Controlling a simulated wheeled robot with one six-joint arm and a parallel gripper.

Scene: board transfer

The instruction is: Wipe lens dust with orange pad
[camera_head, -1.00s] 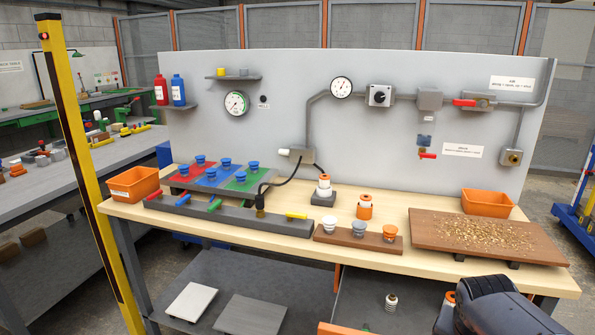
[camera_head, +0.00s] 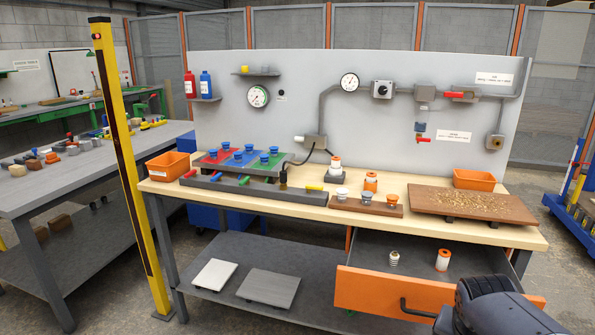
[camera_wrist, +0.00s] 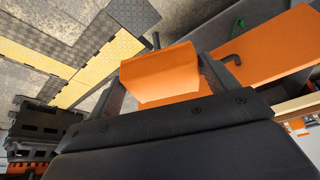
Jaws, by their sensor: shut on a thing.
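In the wrist view my gripper (camera_wrist: 160,78) is shut on an orange pad (camera_wrist: 158,68), a block held between its two dark fingers. In the head view only the dark end of my arm (camera_head: 485,303) shows at the lower right; the fingers and pad are hidden there. I cannot tell which thing carries the dusty lens. A round white gauge (camera_head: 258,96) hangs on the grey panel, and a second gauge (camera_head: 349,82) sits on the pipe. No dust on either can be made out.
An orange drawer (camera_head: 385,291) stands open under the bench, close to my arm, with two small jars inside. A brown board (camera_head: 445,203) with shavings lies on the bench's right. A yellow post (camera_head: 127,170) stands at left.

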